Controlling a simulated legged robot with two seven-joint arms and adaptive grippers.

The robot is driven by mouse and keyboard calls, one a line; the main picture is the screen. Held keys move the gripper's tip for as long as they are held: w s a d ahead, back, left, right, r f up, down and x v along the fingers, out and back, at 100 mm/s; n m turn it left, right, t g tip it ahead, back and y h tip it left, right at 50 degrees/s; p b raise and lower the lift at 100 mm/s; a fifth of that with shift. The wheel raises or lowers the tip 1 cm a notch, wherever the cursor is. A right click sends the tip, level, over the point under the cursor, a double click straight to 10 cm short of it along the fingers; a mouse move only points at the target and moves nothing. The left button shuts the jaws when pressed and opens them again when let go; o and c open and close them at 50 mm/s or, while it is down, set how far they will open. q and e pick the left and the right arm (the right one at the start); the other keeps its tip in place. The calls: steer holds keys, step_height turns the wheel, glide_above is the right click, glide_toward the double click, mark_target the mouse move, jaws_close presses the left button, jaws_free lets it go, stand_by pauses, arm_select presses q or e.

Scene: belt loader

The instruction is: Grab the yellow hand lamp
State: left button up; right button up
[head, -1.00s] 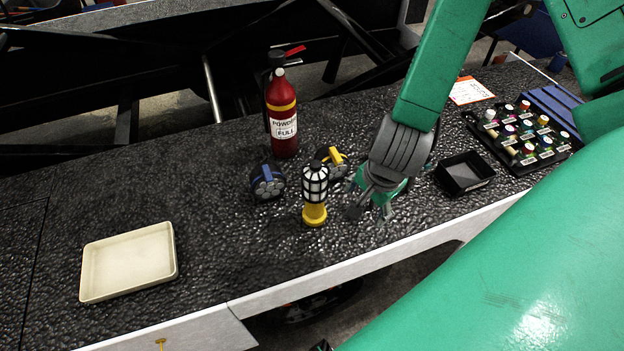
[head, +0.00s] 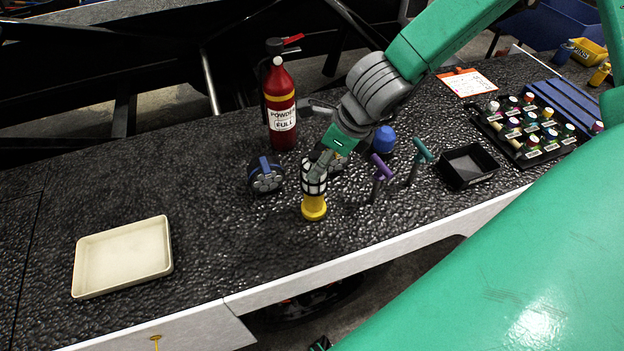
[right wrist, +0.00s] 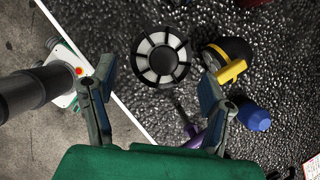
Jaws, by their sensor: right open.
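A lamp with a yellow base (head: 314,208) and a black-and-white caged head stands upright on the dark bench. The right wrist view shows its round caged head (right wrist: 160,57) from above. A round dark lamp with a yellow handle (right wrist: 231,72) sits beside it; my arm partly hides it in the head view. A similar round lamp with blue parts (head: 266,175) is to the left. My right gripper (right wrist: 157,84) is open and empty, pointing down over the caged lamp, whose head shows between and just beyond the fingertips. Contact cannot be told. My left gripper is not in view.
A red extinguisher (head: 282,105) stands behind the lamps. Purple-handled (head: 380,170) and teal-handled (head: 421,155) tools and a blue-capped item (head: 384,139) are close on the right. A black tray (head: 467,166) lies further right. A cream tray (head: 123,258) is at left, with clear bench between.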

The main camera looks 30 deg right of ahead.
mark_target(314, 188)
steer(key=shift+w+d+f, duration=0.1)
steer(key=shift+d+f, duration=0.1)
steer(key=shift+f, duration=0.4)
steer(key=x, duration=0.3)
steer(key=shift+w+a+f, duration=0.15)
steer(key=shift+a+f, duration=0.05)
steer(key=shift+w+a+f, duration=0.15)
steer(key=shift+a+f, duration=0.1)
steer(key=shift+f, duration=0.05)
steer(key=shift+a, duration=0.25)
steer(key=shift+d, duration=0.2)
steer(key=c, duration=1.1)
steer(key=shift+d, duration=0.1)
jaws_close()
steer(key=shift+d, duration=0.15)
